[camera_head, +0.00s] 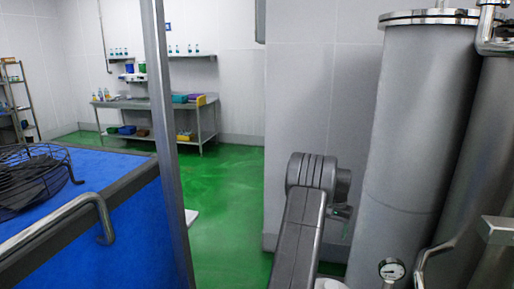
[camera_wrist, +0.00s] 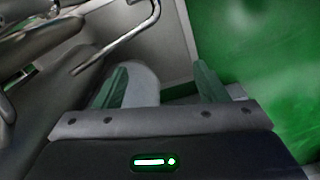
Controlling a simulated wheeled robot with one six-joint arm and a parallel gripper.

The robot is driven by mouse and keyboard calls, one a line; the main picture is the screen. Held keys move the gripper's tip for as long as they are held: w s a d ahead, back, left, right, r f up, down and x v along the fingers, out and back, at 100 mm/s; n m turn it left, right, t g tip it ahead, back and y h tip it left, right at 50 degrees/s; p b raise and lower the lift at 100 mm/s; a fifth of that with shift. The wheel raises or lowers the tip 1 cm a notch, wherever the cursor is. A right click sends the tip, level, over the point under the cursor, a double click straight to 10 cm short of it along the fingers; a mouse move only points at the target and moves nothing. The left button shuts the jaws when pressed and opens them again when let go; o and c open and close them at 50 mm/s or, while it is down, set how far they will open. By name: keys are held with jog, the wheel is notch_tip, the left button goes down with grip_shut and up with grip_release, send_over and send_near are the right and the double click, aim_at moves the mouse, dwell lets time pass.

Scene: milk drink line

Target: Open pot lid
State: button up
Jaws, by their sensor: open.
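My gripper (camera_wrist: 162,82) shows in the wrist view with its two green-tinted fingers apart and nothing visibly held between them. A pale rounded shape shows behind the left finger; I cannot tell what it is. No pot lid can be made out for certain in either view. In the head view, a tall steel cylinder (camera_head: 415,130) with a flanged top stands at the right. My arm shows at the lower middle of the head view, but the gripper itself is not seen there.
A bent steel pipe (camera_wrist: 128,40) runs close by at the upper left of the wrist view. A blue-sided unit (camera_head: 110,235) with a black wire guard (camera_head: 35,178) stands at left. A pressure gauge (camera_head: 391,269) sits low right. Green floor (camera_head: 228,200) is open; a steel table (camera_head: 160,102) stands far back.

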notch_tip(320, 180, up, 12)
jog(key=w+b, duration=0.2)
jog(key=w, duration=0.1)
jog(key=b, duration=0.2)
send_over(332, 285)
jog(key=w+d, duration=0.2)
jog(key=w, duration=0.5)
notch_tip(332, 285, down, 12)
jog(key=s+f, duration=0.1)
jog(key=s, duration=0.1)
jog(key=s+a+f+b, duration=0.1)
jog(key=s, duration=0.1)
jog(key=s+a+f+b, duration=0.1)
jog(key=s, duration=0.2)
jog(key=shift+f, duration=0.4)
jog(key=shift+s+a+r+b, duration=0.1)
jog(key=shift+r+b, duration=0.05)
jog(key=shift+r, duration=1.2)
jog(key=shift+s+r+b, duration=0.1)
jog(key=shift+r+b, duration=0.05)
jog(key=shift+r, duration=1.15)
jog(key=shift+a, duration=0.1)
